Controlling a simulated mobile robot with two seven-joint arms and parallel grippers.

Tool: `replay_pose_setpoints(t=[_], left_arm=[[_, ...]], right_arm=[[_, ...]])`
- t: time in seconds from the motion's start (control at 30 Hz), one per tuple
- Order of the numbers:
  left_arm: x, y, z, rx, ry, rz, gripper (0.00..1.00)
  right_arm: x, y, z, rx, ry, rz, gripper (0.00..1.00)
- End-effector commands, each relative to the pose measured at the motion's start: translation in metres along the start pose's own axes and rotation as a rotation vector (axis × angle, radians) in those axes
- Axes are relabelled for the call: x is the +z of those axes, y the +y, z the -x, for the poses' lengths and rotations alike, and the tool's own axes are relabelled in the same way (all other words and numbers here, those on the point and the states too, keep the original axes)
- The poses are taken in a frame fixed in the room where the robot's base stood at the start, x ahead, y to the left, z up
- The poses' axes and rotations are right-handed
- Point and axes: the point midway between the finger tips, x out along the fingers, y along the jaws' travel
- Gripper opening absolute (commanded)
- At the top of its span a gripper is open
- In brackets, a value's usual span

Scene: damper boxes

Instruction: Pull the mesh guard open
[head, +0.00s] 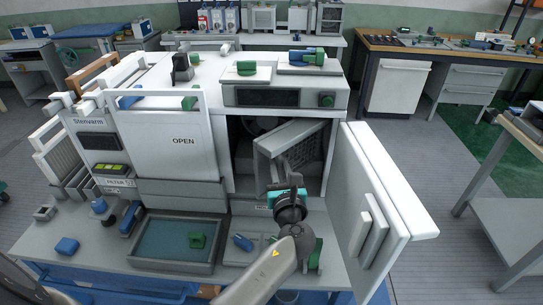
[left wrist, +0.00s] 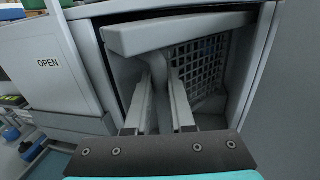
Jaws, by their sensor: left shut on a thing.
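The mesh guard (head: 303,148) is a grey framed panel with a dark grid, inside the open right-hand compartment of the white machine (head: 225,150). It stands at an angle in the opening. It also shows in the left wrist view (left wrist: 205,66), with a thick pale top edge. My left gripper (head: 284,182) reaches into the front of the compartment. In the left wrist view its two fingers (left wrist: 163,88) close on a grey upright part of the guard. The fingertips are partly hidden in the head view. My right gripper is not in view.
A thick white door (head: 365,205) stands open to the right of the compartment. A white panel marked OPEN (head: 165,145) is on the left. A tray (head: 150,245) and several small blue and green parts lie on the ledge in front.

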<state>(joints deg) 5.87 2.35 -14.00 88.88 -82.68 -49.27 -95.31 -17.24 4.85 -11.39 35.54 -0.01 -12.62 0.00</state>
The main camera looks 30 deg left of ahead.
Motion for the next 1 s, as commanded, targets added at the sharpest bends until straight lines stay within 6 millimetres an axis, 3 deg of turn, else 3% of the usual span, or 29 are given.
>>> replay_pose_setpoints(t=[0.43,1.0], left_arm=[[0.001,-0.049,0.031,-0.008,-0.003,0.001,0.0],[0.002,-0.062,0.037,-0.007,-0.004,0.001,0.0]], right_arm=[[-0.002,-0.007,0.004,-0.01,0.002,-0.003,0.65],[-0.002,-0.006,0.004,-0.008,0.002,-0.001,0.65]])
